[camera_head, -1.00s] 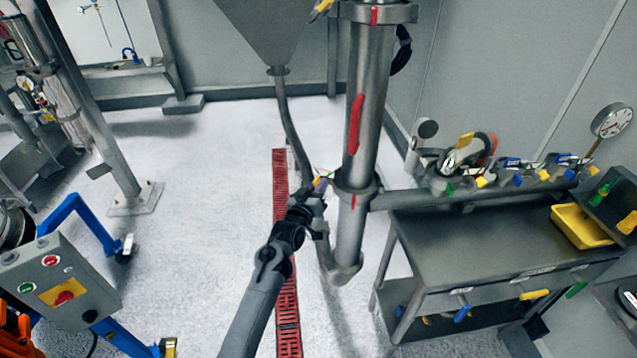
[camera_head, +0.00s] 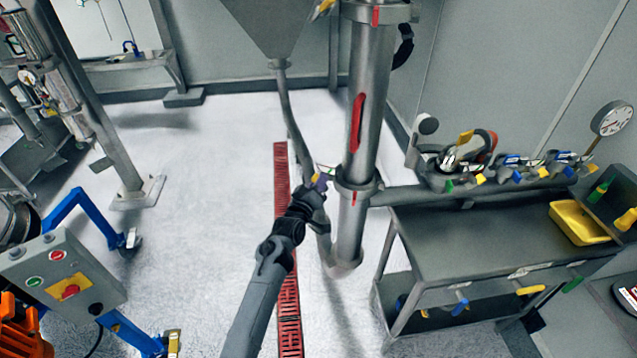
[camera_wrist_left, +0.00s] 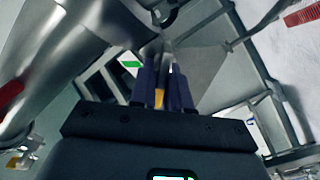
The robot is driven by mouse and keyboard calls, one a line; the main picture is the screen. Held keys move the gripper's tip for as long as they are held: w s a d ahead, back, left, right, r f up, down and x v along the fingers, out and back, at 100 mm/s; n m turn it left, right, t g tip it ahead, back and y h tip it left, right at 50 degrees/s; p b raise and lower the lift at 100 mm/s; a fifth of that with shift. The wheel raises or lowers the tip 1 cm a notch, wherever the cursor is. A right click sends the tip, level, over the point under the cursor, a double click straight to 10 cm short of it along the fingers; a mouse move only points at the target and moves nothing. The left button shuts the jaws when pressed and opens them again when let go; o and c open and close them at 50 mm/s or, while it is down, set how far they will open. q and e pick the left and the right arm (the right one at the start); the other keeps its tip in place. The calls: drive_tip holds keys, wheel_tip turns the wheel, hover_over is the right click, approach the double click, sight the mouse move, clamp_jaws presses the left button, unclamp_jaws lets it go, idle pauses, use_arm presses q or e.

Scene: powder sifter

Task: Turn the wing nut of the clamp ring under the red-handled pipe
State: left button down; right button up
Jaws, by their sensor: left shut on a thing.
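The steel pipe (camera_head: 366,85) with the red handle (camera_head: 357,122) stands upright right of centre in the head view. The clamp ring (camera_head: 357,190) sits around it below the handle. My left gripper (camera_head: 322,181) is at the ring's left side, shut on a small yellow piece, apparently the wing nut (camera_wrist_left: 159,98), seen between its two fingers in the left wrist view. The fingers hide most of the nut. The pipe (camera_wrist_left: 62,55) and a red part (camera_wrist_left: 10,93) also show there at left. My right gripper is not in view.
A steel cart (camera_head: 460,245) with a yellow tray (camera_head: 582,224) stands at right. A control box (camera_head: 65,287) is at lower left.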

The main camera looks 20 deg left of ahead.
use_arm(q)
drive_tip(key=c, duration=1.2)
unclamp_jaws()
drive_tip(key=shift+s, duration=0.1)
drive_tip(key=s, duration=0.3)
drive_tip(key=s+p, duration=0.1)
drive_tip(key=s, duration=0.6)
drive_tip(key=shift+s+a+p, duration=0.25)
drive_tip(key=shift+s+p, duration=0.05)
drive_tip(key=shift+s, duration=0.05)
